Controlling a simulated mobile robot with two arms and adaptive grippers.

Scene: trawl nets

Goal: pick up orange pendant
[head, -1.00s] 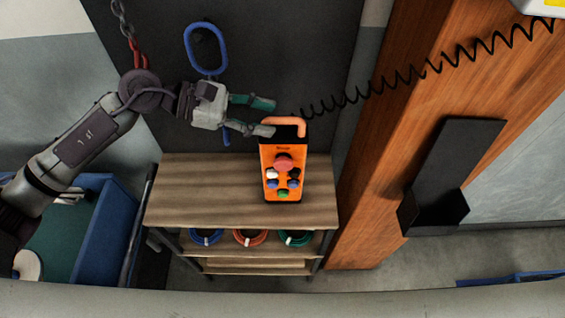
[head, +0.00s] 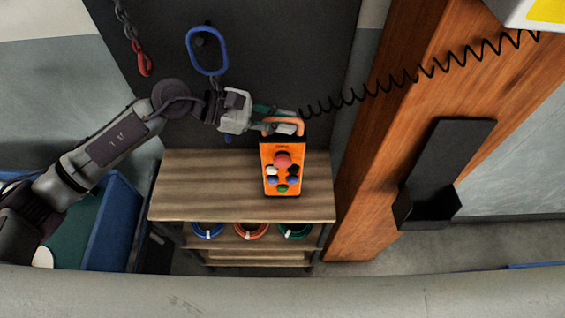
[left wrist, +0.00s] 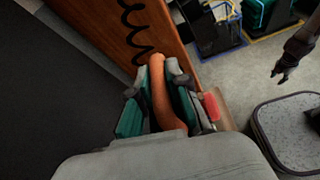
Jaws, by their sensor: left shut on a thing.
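The orange pendant (head: 283,170) stands upright over the wooden shelf top in the head view. Its face has a large red button and several smaller coloured ones. My left gripper (head: 292,121) is at its top, with the fingers on either side of the orange handle loop. In the left wrist view the orange handle (left wrist: 160,95) lies between the two green-padded fingers of the left gripper (left wrist: 162,88), which are shut on it. A red button shows at the right of the fingers. I cannot tell whether the pendant's bottom touches the shelf. My right gripper is not in the head view.
A black coiled cable (head: 400,84) runs from the pendant's top to the upper right. An orange wooden post (head: 375,170) with a black holder (head: 447,170) stands at right. The wooden shelf (head: 200,185) is otherwise clear on top. A blue ring (head: 207,50) hangs behind.

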